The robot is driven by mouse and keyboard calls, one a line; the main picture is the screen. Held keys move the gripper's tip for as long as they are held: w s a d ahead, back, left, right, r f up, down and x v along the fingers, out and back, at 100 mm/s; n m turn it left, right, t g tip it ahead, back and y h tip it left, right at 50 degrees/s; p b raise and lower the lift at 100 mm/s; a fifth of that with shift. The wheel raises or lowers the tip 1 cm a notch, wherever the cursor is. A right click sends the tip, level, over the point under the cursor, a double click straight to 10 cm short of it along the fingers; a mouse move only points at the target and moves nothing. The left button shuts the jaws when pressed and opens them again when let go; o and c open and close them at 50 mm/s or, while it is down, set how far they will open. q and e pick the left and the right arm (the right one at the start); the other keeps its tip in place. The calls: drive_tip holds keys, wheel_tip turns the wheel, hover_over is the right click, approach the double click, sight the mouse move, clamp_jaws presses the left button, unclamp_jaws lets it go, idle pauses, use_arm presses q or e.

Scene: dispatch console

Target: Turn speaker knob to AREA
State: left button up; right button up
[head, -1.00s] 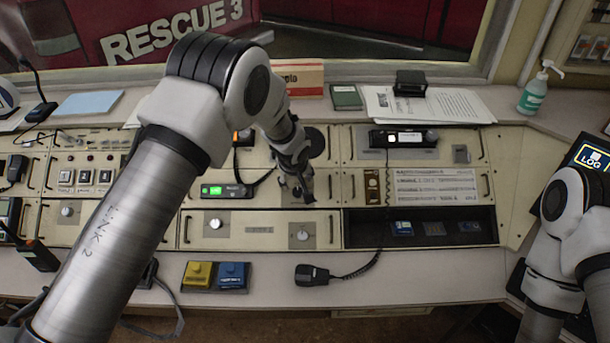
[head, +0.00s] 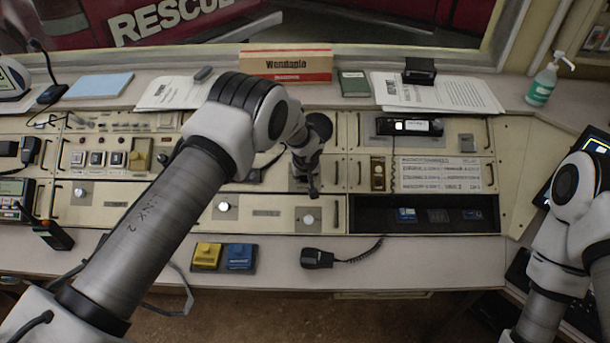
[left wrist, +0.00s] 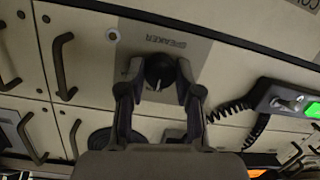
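The position labels around the knob are not readable. My right gripper is out of view.
A hand microphone (head: 317,259) with a coiled cord, and yellow (head: 207,255) and blue (head: 240,257) buttons lie on the front ledge. A dark recessed panel (head: 372,217) is to the right. Console handles stand out nearby.

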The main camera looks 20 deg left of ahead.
use_arm(q)
clamp_jaws()
drive_tip(key=shift+f+m+b, duration=0.2)
drive_tip(key=shift+m+b, duration=0.3)
drive_tip(key=shift+b, duration=0.45)
drive_tip(key=m+y+b, duration=0.1)
drive_tip(key=m+b, duration=0.5)
drive_tip(key=b, duration=0.1)
drive_tip(key=shift+f, duration=0.1)
drive_tip(key=shift+r+m+t+y+b, duration=0.15)
drive_tip(key=shift+m+y+b, duration=0.1)
drive_tip(key=shift+m+b, duration=0.8)
drive_tip(key=shift+r+m+t+y+b, duration=0.2)
drive_tip(key=shift+m+b, duration=0.5)
drive_tip(key=shift+m, duration=0.55)
drive_tip(key=shift+f, duration=0.15)
drive_tip(key=o, duration=1)
unclamp_jaws()
drive_tip(key=shift+c, duration=0.2)
